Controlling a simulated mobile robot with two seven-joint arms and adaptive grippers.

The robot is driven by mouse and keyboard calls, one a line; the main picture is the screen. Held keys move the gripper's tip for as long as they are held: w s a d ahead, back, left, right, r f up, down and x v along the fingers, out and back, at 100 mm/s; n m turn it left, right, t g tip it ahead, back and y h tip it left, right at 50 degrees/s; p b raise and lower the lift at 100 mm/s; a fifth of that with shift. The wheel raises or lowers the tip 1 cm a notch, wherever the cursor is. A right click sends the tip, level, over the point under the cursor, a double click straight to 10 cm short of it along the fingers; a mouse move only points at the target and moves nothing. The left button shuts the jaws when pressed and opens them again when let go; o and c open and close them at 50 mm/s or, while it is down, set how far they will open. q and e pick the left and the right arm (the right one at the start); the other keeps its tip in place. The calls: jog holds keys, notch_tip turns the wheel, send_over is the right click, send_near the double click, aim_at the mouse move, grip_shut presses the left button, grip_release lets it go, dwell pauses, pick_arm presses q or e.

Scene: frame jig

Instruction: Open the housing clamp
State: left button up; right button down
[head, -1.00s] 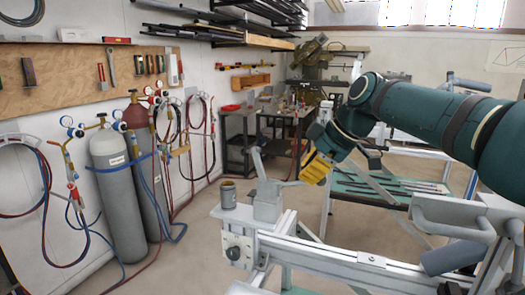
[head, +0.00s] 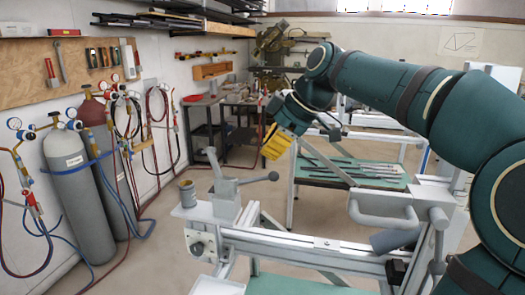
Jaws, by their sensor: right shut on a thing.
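The grey clamp (head: 226,203) stands on the left end of the metal jig frame (head: 300,246). One short lever (head: 213,163) rises up and to the left from it. A bar with a dark ball end (head: 258,179) sticks out to the right. My right gripper (head: 277,143) is at the upper right of the clamp. It is shut on a yellow ribbed piece (head: 275,145), which hides most of the fingers. In the picture a gap shows between this piece and the ball end. My left gripper is out of view.
A small brown-grey can (head: 187,193) stands left of the clamp. Gas cylinders (head: 78,190) with hoses line the left wall. Behind the jig is a green-topped table (head: 350,174) with rods on it. Grey tubular handles (head: 385,220) rise from the jig's right part.

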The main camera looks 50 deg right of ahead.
jog(key=s+d+r, duration=0.2)
jog(key=s+r, duration=0.1)
jog(key=s, duration=0.1)
jog(key=shift+s+r+p, duration=0.15)
jog(key=shift+s+p, duration=0.25)
jog(key=shift+p, duration=0.05)
dwell(0.4)
